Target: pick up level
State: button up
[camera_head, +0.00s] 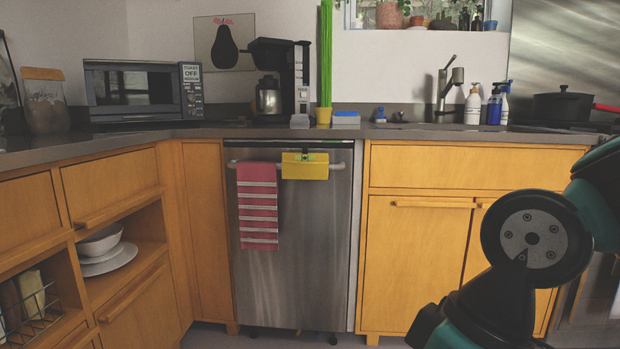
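A yellow, roughly rectangular thing (305,166) with a darker green and black part along its top is at the dishwasher's handle bar, right of the striped towel. It may be the level, but it is too small to tell for sure, and I cannot tell if it hangs on the bar or is in front of it. Nothing else in view looks clearly like a level. My gripper is not in view; only dark and teal links of my arm show at the lower right.
A red striped towel (258,206) hangs on the steel dishwasher (290,285). The counter (215,129) holds a microwave (143,90), a coffee maker (279,80), bottles by the tap, and a black pan (563,105). Wooden cabinets (415,262) flank the dishwasher. My arm hides the lower right.

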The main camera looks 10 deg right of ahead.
aim_at(305, 165)
jog(key=z, duration=0.65)
jog(key=i, duration=0.55)
jog(key=z, duration=0.65)
jog(key=i, duration=1.5)
jog(key=u, duration=0.7)
